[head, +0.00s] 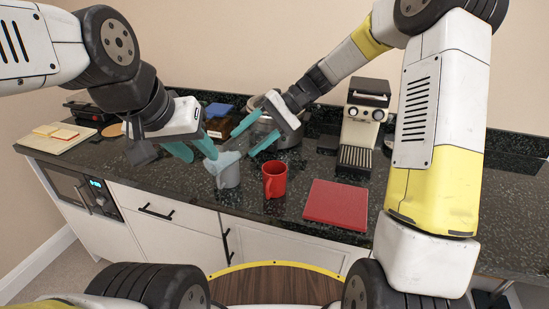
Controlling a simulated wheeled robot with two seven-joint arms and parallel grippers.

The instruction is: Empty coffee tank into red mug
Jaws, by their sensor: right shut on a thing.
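The red mug (275,181) stands upright on the dark counter, its handle toward the front. Just left of it is a grey, partly see-through vessel (229,177), which looks like the coffee tank. My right gripper (243,145) reaches down from the upper right, its teal fingers around the upper part of the tank. How the fingers meet the tank is hard to make out. My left gripper (192,152) is left of the tank, its teal fingers apart with nothing seen between them, one fingertip close to the tank's top.
A red board (336,204) lies right of the mug. A coffee machine (362,125) stands behind it. A pot (291,136) is behind my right gripper. At left are a wooden board (50,147) with slices and a dark appliance (88,111). The counter's front edge (190,195) is near.

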